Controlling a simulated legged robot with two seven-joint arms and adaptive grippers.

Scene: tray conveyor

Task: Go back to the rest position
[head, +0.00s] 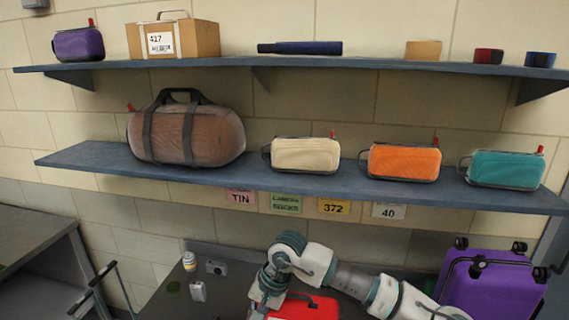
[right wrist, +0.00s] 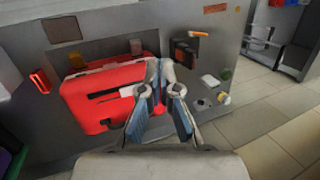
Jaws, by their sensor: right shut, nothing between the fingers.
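My right arm comes in from the right in the head view and bends down over the dark counter, in front of a red case (head: 312,308). Its gripper is not clear there. In the right wrist view my right gripper (right wrist: 160,85) is shut and empty, its fingertips together at the picture's middle. The red case (right wrist: 78,112) lies below and behind the fingers on the grey surface; I cannot tell whether they touch it. My left gripper is in neither view.
A purple suitcase (head: 490,290) stands at the lower right. A white-and-yellow bottle (head: 189,261) and small items are on the counter left of my arm. Above, the lower shelf (head: 90,158) holds a brown duffel (head: 215,138) and several pouches; the upper shelf (head: 370,64) holds a box (head: 195,38).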

